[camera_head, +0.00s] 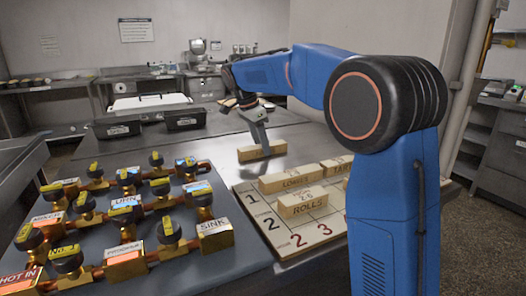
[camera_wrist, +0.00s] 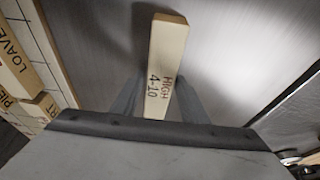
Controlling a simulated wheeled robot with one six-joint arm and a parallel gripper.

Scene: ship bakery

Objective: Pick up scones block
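A pale wooden block (camera_head: 262,151) lies on the steel counter in the head view, directly below my gripper (camera_head: 258,141). In the wrist view the same block (camera_wrist: 166,45) reads "HIGH 4-10". I cannot read the word scones on any block. My gripper's grey fingers (camera_wrist: 157,100) stand on either side of the block's near end. Whether they press on it or leave a small gap, I cannot tell. The block seems to be at counter level.
A valve manifold panel (camera_head: 215,262) fills the left front. Black bins (camera_head: 184,119) stand behind. Counter around the block is clear.

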